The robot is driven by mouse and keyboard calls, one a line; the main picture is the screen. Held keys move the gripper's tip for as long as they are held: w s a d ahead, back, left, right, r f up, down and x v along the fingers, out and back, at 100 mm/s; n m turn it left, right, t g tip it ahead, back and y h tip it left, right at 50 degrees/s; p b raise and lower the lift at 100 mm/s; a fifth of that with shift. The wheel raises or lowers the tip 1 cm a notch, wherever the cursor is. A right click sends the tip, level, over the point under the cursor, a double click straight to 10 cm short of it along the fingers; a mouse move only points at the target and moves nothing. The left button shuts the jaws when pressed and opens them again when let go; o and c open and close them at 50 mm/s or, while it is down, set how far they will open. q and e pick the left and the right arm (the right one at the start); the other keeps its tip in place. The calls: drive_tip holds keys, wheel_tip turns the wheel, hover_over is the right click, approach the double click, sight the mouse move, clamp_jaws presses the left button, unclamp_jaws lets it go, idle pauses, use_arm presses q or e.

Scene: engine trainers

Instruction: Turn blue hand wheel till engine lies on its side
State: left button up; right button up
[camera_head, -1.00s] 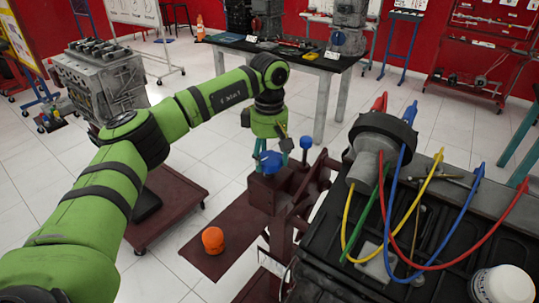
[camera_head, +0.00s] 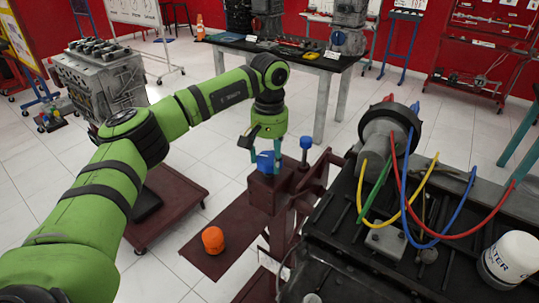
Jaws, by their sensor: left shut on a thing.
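The blue hand wheel (camera_head: 265,163) sits on top of the dark red gearbox of the engine stand (camera_head: 272,192), near the middle of the view. My left gripper (camera_head: 264,152) points down from above and is shut on the wheel; its fingers partly hide the wheel. The engine (camera_head: 345,245) is on the stand at the right. It is tilted, with its distributor (camera_head: 385,130) and coloured cables toward the top and a white filter (camera_head: 512,257) at the lower right. My right gripper is out of view.
A blue knob (camera_head: 305,143) stands on a post just right of the wheel. A second engine (camera_head: 98,80) stands at the left, and a black-topped table (camera_head: 345,66) at the back. Tiled floor is free between them.

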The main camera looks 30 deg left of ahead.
sight(270, 156)
use_arm(q)
drive_tip(key=shift+f+m, duration=0.1)
drive_tip(key=shift+m, duration=1.8)
drive_tip(key=o, duration=1.1)
drive_tip(key=shift+o, duration=0.2)
wheel_tip(270, 156, up, 12)
